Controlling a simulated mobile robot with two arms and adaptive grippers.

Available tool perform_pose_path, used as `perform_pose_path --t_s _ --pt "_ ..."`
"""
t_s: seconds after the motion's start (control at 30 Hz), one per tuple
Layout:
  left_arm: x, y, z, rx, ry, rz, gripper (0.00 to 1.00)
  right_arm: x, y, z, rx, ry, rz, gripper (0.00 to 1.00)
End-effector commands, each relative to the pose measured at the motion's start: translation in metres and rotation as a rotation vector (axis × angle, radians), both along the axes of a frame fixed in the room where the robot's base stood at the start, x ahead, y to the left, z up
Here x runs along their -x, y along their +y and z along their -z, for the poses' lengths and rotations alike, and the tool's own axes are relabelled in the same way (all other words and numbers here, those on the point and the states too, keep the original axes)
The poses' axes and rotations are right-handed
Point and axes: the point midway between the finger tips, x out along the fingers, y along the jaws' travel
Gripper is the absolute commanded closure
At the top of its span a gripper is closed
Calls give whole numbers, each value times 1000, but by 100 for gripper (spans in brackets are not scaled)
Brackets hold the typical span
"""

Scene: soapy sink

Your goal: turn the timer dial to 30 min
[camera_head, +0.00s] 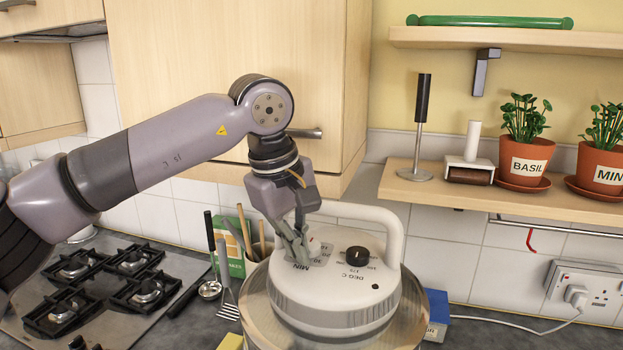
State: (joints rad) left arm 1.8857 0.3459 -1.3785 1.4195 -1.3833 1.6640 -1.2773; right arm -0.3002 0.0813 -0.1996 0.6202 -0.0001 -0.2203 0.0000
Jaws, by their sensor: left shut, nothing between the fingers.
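A white appliance lid (335,302) with a big handle sits on a clear glass bowl (256,314) on the counter. A black knob (358,256) stands on its top at the right, by the "DEG C" print. At the left of the top, by the "MIN" print, the timer dial is mostly hidden behind my left gripper; a small pale part (314,244) shows beside the fingers. My left gripper (300,259) is shut and points down at that dial area. I cannot tell whether the fingertips touch the dial. My right gripper is not in view.
A gas hob (106,283) lies to the left. Basil (524,150) and a second potted plant stand on the lower shelf (480,197). A cabinet is behind my arm.

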Motion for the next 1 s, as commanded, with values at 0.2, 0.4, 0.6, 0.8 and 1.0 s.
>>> perform_pose_path --t_s 0.2,0.4,0.6,0.8,1.0 --pt "-1 1 0 1 -1 0 100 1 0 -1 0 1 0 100" --pt "-3 4 0 1 -1 0 100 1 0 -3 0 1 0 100" --pt "-6 9 -1 1 -1 0 100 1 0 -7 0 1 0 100" --pt "-11 13 -1 1 0 -1 100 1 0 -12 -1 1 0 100" --pt "-16 15 -1 1 -1 0 100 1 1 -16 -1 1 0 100"
